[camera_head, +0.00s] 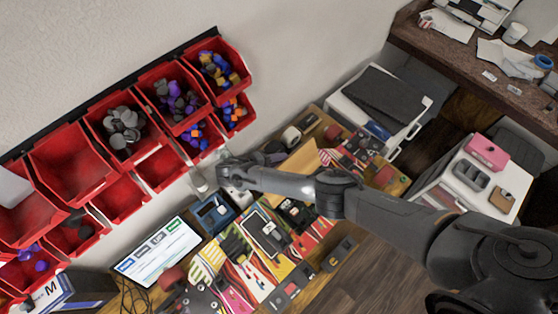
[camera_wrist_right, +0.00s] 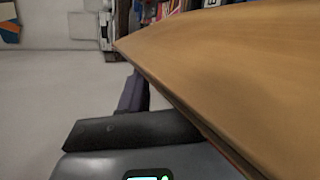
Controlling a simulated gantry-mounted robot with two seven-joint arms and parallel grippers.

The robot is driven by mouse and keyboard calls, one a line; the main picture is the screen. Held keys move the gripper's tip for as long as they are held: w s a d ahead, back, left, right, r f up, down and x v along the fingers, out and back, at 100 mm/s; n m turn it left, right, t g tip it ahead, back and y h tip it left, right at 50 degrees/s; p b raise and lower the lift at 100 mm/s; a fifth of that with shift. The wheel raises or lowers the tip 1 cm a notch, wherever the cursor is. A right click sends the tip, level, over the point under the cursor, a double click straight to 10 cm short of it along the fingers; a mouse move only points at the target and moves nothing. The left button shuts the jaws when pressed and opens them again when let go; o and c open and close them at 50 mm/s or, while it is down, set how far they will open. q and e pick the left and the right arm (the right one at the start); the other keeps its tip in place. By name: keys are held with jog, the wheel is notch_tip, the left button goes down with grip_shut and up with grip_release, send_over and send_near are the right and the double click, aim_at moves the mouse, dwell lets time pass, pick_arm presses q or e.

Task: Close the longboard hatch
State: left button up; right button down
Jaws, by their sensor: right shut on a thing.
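A tan wooden board (camera_head: 299,159), which looks like the longboard, stands tilted above the workbench in the head view. Its smooth wooden face (camera_wrist_right: 230,65) fills the upper right of the right wrist view. My right gripper (camera_head: 275,154) is at the board's left edge and is shut on it; the arm partly covers the contact. In the right wrist view a dark finger of the right gripper (camera_wrist_right: 136,93) is beside the board's edge, and the other finger is hidden. I cannot make out the hatch as a separate part. My left gripper is not in view.
The workbench (camera_head: 340,222) is crowded with tools and small parts. Red bins (camera_head: 72,172) line the wall at left. A tablet screen (camera_head: 158,252) lies at the front left. White drawer units (camera_head: 385,105) stand at right, with bare floor (camera_head: 375,262) in front.

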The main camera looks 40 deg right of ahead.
aim_at(289, 167)
jog(key=shift+s+d+r+m+t+y+p, duration=0.15)
jog(key=shift+s+r+m+t+p, duration=0.5)
jog(key=shift+p, duration=1.1)
jog(key=shift+s+d+r+m+t+y+p, duration=0.15)
jog(key=shift+s+r+m+t+p, duration=0.2)
jog(key=shift+s+p, duration=0.95)
jog(key=shift+s+r+m+p, duration=0.15)
jog(key=shift+s+m+p, duration=0.1)
jog(key=shift+m+p, duration=0.25)
jog(key=shift+s+d+r+m+t, duration=0.1)
jog(key=shift+s+d+m+t, duration=0.1)
jog(key=shift+s+m+t, duration=0.55)
jog(key=shift+s, duration=0.6)
jog(key=c, duration=0.8)
grip_release()
jog(key=shift+a+r, duration=0.1)
